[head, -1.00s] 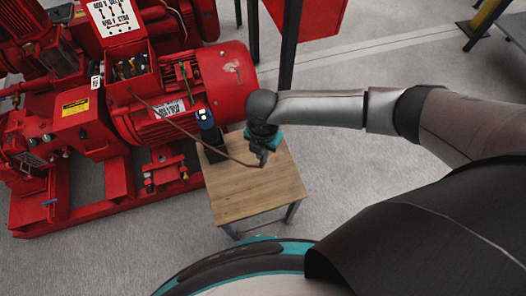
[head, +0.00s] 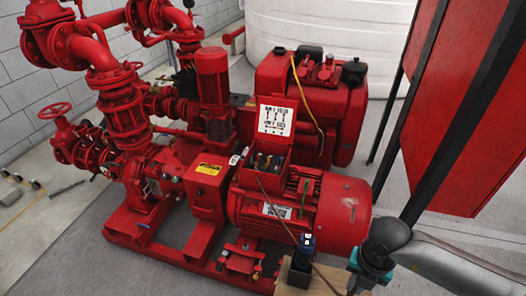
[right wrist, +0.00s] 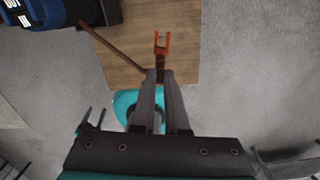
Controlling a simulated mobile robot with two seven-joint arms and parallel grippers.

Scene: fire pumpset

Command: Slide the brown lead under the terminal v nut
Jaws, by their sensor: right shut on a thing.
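The brown lead (head: 279,216) runs from the open terminal box (head: 258,174) on the red motor down toward the wooden table. Its copper fork end (right wrist: 162,42) sticks out past the fingertips in the right wrist view, prongs pointing away from the hand. My right gripper (right wrist: 160,76) is shut on the lead just behind the fork, above the table. In the head view the right gripper (head: 359,284) is at the bottom edge, partly cut off, below and right of the box. Terminals show small inside the box; I cannot tell which is the v nut. My left gripper is out of view.
A blue-topped tool (head: 306,243) stands in a dark holder (head: 299,266) on the wooden table (head: 287,290), left of the gripper. The box lid with a diagram (head: 275,121) stands open behind the box. A red panel (head: 465,110) on dark posts is at right.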

